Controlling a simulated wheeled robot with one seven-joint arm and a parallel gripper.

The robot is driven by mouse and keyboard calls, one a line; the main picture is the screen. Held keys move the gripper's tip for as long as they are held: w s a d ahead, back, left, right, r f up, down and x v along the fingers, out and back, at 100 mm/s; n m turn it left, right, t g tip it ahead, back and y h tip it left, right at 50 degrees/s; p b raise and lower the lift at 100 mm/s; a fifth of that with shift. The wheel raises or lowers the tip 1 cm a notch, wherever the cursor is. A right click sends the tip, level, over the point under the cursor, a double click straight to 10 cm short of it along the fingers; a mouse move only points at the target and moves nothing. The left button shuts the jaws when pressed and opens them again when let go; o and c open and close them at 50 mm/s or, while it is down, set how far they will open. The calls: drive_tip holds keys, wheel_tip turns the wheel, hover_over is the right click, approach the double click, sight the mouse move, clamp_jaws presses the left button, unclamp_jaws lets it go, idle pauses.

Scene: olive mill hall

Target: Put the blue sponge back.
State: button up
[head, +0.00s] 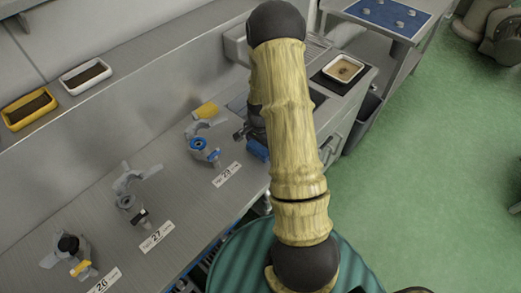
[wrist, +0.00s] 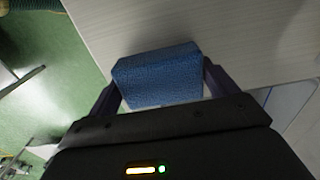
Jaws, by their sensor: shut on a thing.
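The blue sponge (wrist: 158,76) is between the two fingers of my gripper (wrist: 160,88) in the wrist view. My gripper is shut on it, and it is over or against a pale grey surface; I cannot tell if it touches. In the head view a bit of the blue sponge (head: 257,150) shows at the left of my arm, near the front edge of the counter (head: 185,215). My gripper (head: 250,128) is mostly hidden there behind the arm.
Grey metal fittings stand by numbered labels (head: 157,237) on the counter. A yellow tray (head: 30,108) and white tray (head: 86,76) sit on the ledge. A yellow piece (head: 206,110) lies behind a blue-ringed fitting (head: 204,148). A white dish (head: 343,68) stands farther right.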

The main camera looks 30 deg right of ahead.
sight(260, 146)
drive_tip(key=shift+f, duration=1.25)
drive_tip(key=shift+f, duration=0.2)
drive_tip(key=o, duration=0.9)
drive_tip(key=shift+c, duration=0.2)
drive_tip(key=shift+r, duration=0.1)
wheel_tip(260, 146, up, 12)
drive_tip(key=shift+r+b, duration=0.1)
drive_tip(key=shift+b, duration=0.95)
drive_tip(key=shift+w+d, duration=0.1)
